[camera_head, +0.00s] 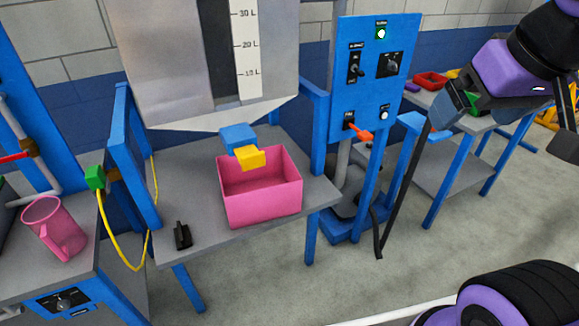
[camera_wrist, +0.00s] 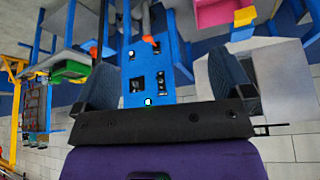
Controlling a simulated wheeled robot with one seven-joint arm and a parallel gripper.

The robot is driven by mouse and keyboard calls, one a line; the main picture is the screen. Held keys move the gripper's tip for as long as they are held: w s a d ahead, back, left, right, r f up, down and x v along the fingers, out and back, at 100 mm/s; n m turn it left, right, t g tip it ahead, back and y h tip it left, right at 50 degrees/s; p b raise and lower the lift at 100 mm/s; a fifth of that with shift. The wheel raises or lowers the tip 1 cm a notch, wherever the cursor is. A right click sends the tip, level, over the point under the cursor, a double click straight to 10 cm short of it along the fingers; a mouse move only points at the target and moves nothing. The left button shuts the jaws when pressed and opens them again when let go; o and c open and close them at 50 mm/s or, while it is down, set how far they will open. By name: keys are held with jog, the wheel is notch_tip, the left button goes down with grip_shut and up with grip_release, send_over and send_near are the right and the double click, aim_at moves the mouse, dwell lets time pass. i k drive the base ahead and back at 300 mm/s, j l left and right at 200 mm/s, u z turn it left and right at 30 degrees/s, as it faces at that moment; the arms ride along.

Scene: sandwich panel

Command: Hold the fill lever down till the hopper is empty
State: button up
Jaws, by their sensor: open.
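The blue control panel (camera_head: 372,75) carries switches and, low on its face, a lever with an orange-red handle (camera_head: 360,132). I take it for the fill lever, as its label is too small to read surely. The handle slants out to the lower right; it also shows in the wrist view (camera_wrist: 150,40). The grey hopper (camera_head: 165,60) has a dark sight strip beside a litre scale (camera_head: 246,45); I cannot tell its level. My gripper (camera_head: 447,106) is open and empty, right of the panel and apart from the lever. Its fingers (camera_wrist: 166,80) spread wide in the wrist view.
A pink bin (camera_head: 262,200) stands under the hopper's blue and yellow outlet (camera_head: 250,158). A black item (camera_head: 182,236) lies on the grey table. A pink jug (camera_head: 55,230) stands left. A dark strap or bar (camera_head: 402,190) runs below the panel's right side. Another bench (camera_head: 470,125) stands behind.

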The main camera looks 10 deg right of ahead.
aim_at(364, 136)
jog(key=i+l+z, duration=0.3)
jog(key=i, duration=0.2)
jog(key=i+l+z, duration=0.3)
jog(key=i, duration=0.2)
